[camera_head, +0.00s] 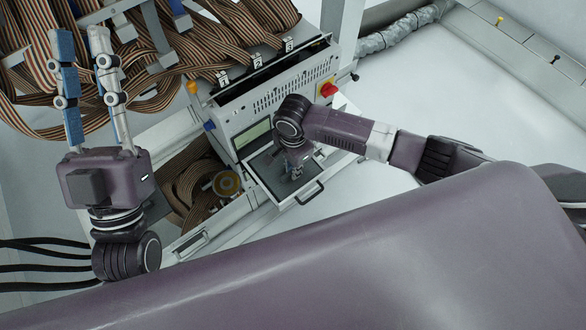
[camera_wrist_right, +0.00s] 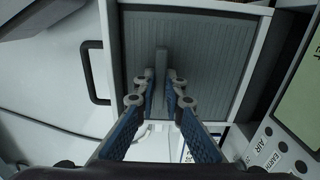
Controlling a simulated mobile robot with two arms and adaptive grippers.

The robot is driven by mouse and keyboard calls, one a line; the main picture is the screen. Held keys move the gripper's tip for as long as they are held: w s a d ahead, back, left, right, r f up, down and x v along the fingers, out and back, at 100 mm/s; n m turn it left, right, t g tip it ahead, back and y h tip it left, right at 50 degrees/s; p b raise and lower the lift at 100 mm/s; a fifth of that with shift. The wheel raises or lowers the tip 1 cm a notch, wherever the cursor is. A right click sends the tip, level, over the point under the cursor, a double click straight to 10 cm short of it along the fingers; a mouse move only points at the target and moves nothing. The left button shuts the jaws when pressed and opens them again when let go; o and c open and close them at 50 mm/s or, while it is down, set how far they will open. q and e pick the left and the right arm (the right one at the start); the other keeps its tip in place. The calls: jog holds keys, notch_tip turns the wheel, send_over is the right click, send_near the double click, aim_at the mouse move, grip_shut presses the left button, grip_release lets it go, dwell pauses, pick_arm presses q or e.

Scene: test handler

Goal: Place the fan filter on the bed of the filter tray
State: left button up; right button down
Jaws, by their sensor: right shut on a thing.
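The filter tray (camera_head: 283,189) is pulled out of the front of the white machine. In the right wrist view its white rim (camera_wrist_right: 115,62) and dark handle (camera_wrist_right: 92,72) show. A dark grey ribbed panel, which looks like the fan filter (camera_wrist_right: 210,42), lies within the rim; I cannot tell whether it rests on the bed. My right gripper (camera_head: 293,172) points down over the tray. In the wrist view its fingers (camera_wrist_right: 161,84) are shut on the upright grey bar at the panel's middle. My left gripper (camera_head: 81,36) is raised at the left, open and empty.
The machine (camera_head: 290,85) has a red and yellow knob (camera_head: 328,90) and a small screen (camera_head: 252,133) above the tray. Striped ribbon cables (camera_head: 195,50) fill the back left. The white surface (camera_head: 460,110) at right is clear.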

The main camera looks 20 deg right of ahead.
jog(key=shift+f, duration=0.1)
jog(key=c, duration=2)
grip_release()
